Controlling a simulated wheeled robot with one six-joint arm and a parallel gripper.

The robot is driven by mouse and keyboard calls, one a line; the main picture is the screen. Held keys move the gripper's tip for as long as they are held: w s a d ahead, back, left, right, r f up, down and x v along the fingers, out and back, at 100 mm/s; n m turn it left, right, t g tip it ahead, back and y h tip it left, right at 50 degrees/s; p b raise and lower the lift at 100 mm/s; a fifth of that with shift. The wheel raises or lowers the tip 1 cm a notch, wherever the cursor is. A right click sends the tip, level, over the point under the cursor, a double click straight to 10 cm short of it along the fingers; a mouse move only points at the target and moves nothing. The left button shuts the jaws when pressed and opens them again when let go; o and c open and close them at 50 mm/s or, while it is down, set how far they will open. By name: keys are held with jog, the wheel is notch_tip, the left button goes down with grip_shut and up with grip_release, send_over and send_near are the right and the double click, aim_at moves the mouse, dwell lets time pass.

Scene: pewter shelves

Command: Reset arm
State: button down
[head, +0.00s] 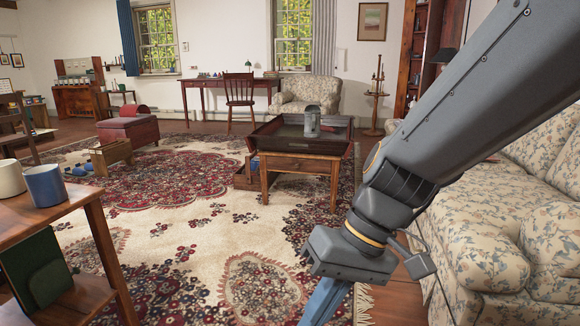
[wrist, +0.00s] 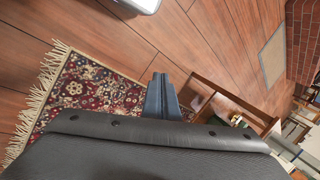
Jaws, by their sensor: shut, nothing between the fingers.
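My arm reaches in from the upper right of the head view and slopes down toward the bottom middle. My gripper (head: 327,304) points downward there, its blue-grey fingers cut off by the bottom edge. In the wrist view the two fingers of my gripper (wrist: 160,80) lie side by side, closed together. Nothing shows between them. The gripper is over the floor and rug area, touching no object that I can see.
A floral sofa (head: 490,225) stands at right, close to my arm. A wooden table (head: 296,164) with a tray and metal pitcher (head: 312,122) is ahead. A shelf with two mugs (head: 45,185) is at left. The patterned rug (head: 190,230) between is mostly clear.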

jog(key=shift+s+a+r+n+t+h+p, duration=0.8)
jog(key=shift+s+a+r+n+h+p, duration=0.75)
jog(key=shift+s+a+r, duration=1.25)
jog(key=d+r+m+h+p, duration=0.1)
jog(key=d+r+m+p, duration=0.2)
jog(key=d+r+p, duration=0.7)
jog(key=d+r+m+h+p, duration=0.1)
jog(key=d+r+m+p, duration=0.2)
jog(key=d+r+p, duration=0.8)
notch_tip(320, 180, up, 6)
jog(key=p, duration=1.6)
jog(key=shift+s+d+r+m+p, duration=0.2)
jog(key=shift+s+d+m+p, duration=0.1)
jog(key=shift+s+m+p, duration=0.1)
